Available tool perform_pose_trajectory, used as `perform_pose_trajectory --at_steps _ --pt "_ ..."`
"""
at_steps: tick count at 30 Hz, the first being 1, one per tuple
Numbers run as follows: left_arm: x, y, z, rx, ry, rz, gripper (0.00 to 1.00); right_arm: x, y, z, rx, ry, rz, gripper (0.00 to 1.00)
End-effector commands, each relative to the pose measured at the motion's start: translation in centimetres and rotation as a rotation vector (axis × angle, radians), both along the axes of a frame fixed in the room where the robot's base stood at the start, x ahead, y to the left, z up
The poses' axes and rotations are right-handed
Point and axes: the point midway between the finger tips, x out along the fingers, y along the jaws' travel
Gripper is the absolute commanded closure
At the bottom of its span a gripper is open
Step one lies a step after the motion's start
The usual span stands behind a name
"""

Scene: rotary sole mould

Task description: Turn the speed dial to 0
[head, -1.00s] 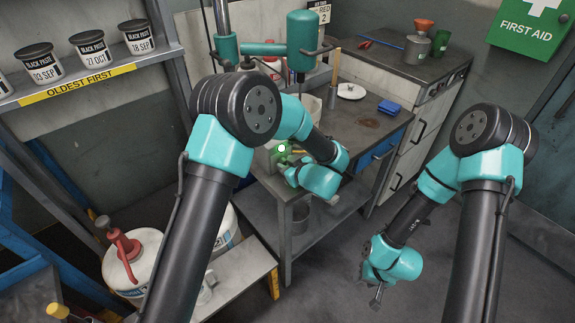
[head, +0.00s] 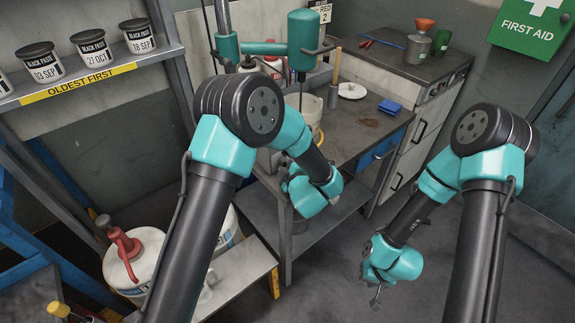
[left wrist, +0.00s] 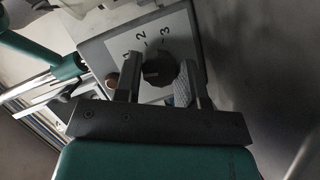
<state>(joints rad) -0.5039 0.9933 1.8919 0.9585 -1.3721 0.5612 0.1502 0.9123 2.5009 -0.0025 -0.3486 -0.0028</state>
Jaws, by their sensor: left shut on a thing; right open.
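The speed dial (left wrist: 158,70) is a dark round knob on a pale plate (left wrist: 181,40) in the left wrist view. The numerals 2 and 3 show on the plate above it; I cannot make out where the knob points. My left gripper (left wrist: 160,76) has one finger on each side of the knob and is shut on it. In the head view my left arm hides the dial and most of that gripper. My right gripper (head: 377,297) is open and empty, low over the floor at the right, far from the dial.
The grey workbench (head: 345,137) carries a teal mixer (head: 303,42), a white dish (head: 351,91) and a blue block (head: 389,106). A shelf with paste tins (head: 91,47) stands at the left. Floor around my right gripper is clear.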

Motion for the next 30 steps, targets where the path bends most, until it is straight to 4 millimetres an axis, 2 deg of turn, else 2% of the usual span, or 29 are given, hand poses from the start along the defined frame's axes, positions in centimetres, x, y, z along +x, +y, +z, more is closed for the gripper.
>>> perform_pose_trajectory --at_steps 9,23,24,30 --pt "-0.01 0.04 -0.02 -0.090 -0.084 0.001 0.87 0.00 0.00 0.00 0.000 0.000 0.000 0.57" --pt "-0.02 0.06 -0.01 -0.100 -0.093 0.002 0.87 0.00 0.00 0.00 0.000 0.000 0.000 0.57" --pt "-0.02 0.06 -0.01 -0.100 -0.092 0.002 0.59 0.00 0.00 0.00 0.000 0.000 0.000 0.57" --pt "-0.02 0.05 -0.03 -0.100 -0.092 0.002 0.40 0.00 0.00 0.00 0.000 0.000 0.000 0.57"
